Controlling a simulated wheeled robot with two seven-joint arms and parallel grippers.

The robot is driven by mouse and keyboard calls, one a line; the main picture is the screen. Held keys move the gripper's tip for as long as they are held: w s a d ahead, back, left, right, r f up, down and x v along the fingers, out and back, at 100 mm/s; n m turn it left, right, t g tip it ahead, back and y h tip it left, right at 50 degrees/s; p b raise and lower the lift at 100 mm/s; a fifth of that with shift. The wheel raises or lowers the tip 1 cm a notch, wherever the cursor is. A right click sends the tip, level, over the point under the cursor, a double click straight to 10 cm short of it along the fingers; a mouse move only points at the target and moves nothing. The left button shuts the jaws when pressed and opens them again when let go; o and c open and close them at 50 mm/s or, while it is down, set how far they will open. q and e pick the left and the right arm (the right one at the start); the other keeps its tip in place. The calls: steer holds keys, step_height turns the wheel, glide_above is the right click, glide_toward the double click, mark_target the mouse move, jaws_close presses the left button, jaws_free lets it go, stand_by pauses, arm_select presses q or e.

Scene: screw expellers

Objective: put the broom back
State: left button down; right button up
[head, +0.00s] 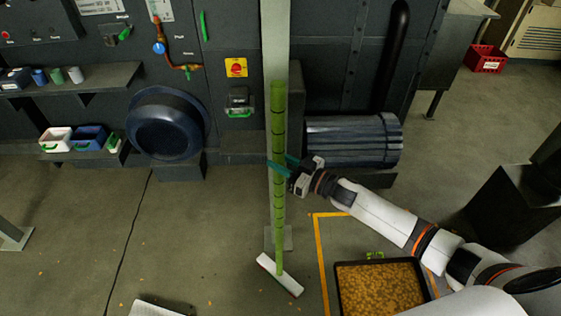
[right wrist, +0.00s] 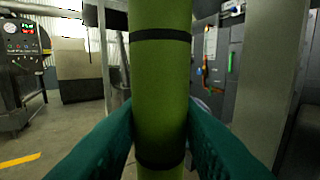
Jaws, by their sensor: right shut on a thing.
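The broom (head: 278,215) has a green banded handle and a white head (head: 279,274) with a reddish lower edge. It stands upright in front of a pale post (head: 274,40), its head at floor level. My right gripper (head: 279,165) is shut on the handle around its middle. In the right wrist view, the teal fingers (right wrist: 160,140) lie on both sides of the green handle (right wrist: 160,75). Whether the broom touches the post or the floor cannot be told. My left gripper is not in view.
A tray of yellowish pellets (head: 380,288) lies on the floor within a yellow line (head: 320,262). Behind stand dark machines with a round blue-black opening (head: 167,128) and a ribbed drum (head: 352,140). A red crate (head: 485,59) is at the far right. The floor left of the broom is mostly clear.

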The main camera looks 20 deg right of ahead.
steer(key=o, duration=0.5)
steer(key=shift+f, duration=0.1)
steer(key=o, duration=0.5)
steer(key=shift+s+d, duration=0.1)
steer(key=shift+b+v, duration=0.9)
steer(key=shift+v, duration=5)
